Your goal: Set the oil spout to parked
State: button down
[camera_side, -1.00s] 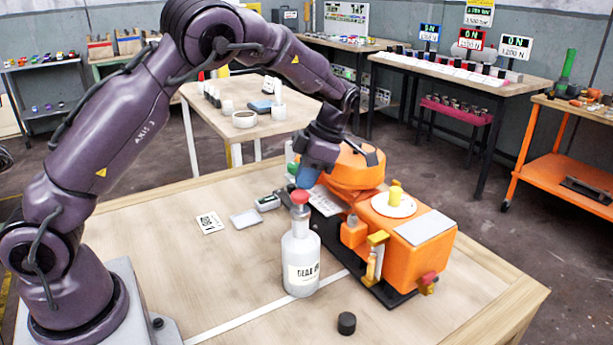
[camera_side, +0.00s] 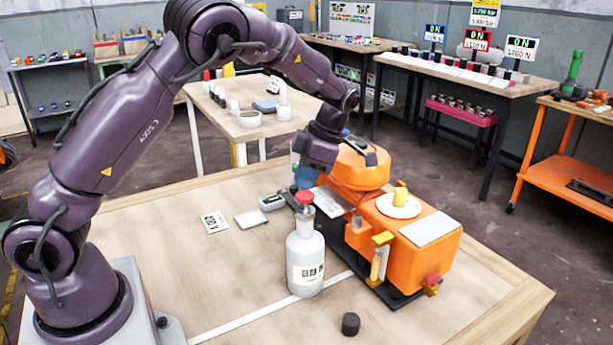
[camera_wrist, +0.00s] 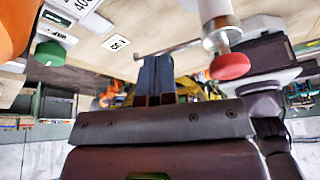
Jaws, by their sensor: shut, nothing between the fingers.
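A white oil bottle (camera_side: 305,262) with a dark printed label stands upright on the bench, left of the orange machine (camera_side: 420,255). Its red cap (camera_side: 304,197) is on top; the red cap also shows in the wrist view (camera_wrist: 230,66). In the wrist view a thin metal tube (camera_wrist: 165,48), likely the oil spout, sticks out sideways from the bottle neck. My gripper (camera_side: 303,180) is shut and empty, with blue fingers just above or behind the cap. In the wrist view the shut fingers (camera_wrist: 154,78) are beside the cap, below the tube in the picture. I cannot tell whether they touch it.
A black puck (camera_side: 350,324) lies in front of the bottle. The bench front left is clear.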

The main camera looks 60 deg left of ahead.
jog(key=w, duration=0.1)
jog(key=w+d, duration=0.1)
jog(key=w, duration=0.1)
jog(key=w+d, duration=0.1)
jog(key=w, duration=0.1)
jog(key=shift+d+r, duration=0.2)
jog(key=shift+r, duration=0.15)
jog(key=v, duration=0.8)
jog(key=shift+r, duration=0.3)
jog(key=c, duration=1.5)
grip_release()
jog(key=shift+r, duration=0.35)
jog(key=shift+c, duration=0.2)
jog(key=o, duration=0.5)
jog(key=shift+t, duration=0.4)
jog(key=r, duration=0.2)
jog(key=s+r, duration=0.1)
jog(key=r, duration=0.1)
jog(key=shift+s+d, duration=0.1)
jog(key=shift+s, duration=0.1)
jog(key=s+a+f+n+t+h, duration=0.25)
jog(key=s+a, duration=0.25)
jog(key=s, duration=0.4)
jog(key=shift+n+t+y, duration=0.25)
jog(key=shift+n+t, duration=0.1)
jog(key=f, duration=1.1)
jog(key=shift+w+d+f, duration=0.2)
jog(key=shift+f, duration=0.15)
